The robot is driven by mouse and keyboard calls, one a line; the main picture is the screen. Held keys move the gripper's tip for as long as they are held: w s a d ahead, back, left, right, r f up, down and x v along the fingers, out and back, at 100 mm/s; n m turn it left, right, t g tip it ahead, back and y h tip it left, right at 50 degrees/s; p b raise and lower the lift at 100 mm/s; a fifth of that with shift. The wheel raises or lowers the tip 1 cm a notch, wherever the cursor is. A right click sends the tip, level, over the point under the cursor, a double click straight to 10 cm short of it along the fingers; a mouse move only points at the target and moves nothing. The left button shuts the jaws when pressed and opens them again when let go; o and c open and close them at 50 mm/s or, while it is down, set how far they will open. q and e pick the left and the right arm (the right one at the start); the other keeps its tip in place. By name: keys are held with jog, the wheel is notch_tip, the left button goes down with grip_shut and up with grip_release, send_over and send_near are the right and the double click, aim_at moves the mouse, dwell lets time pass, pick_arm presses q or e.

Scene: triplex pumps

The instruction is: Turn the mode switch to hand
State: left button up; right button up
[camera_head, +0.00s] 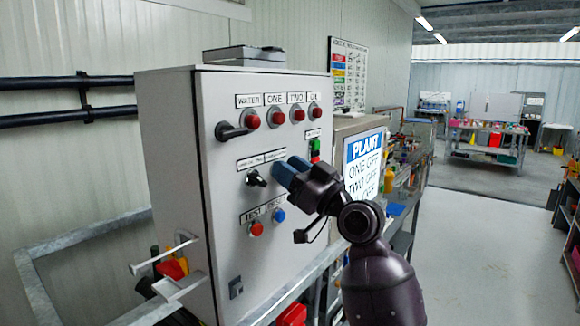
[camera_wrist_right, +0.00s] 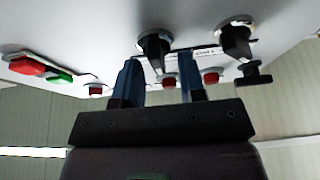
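The grey control cabinet (camera_head: 215,215) has a front panel with two black rotary switches under small labels I cannot read well, so I cannot tell which is the mode switch. The left switch (camera_head: 256,179) is in plain view, and it also shows in the right wrist view (camera_wrist_right: 237,40). The right switch (camera_wrist_right: 155,45) is hidden behind my right gripper (camera_head: 284,171) in the head view. In the right wrist view its knob lies between my two blue fingers, which are open with gaps visible on both sides. My left gripper is not in view.
Red lamps (camera_head: 297,116) and a black handle (camera_head: 232,130) are above the switches. Red TEST (camera_head: 257,229) and blue (camera_head: 279,215) buttons are below. Green and red buttons (camera_head: 314,150) are at the right. A grey rail (camera_head: 80,236) runs around the cabinet.

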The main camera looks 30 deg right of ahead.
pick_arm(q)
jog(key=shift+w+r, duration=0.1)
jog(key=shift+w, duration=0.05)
pick_arm(e)
grip_shut()
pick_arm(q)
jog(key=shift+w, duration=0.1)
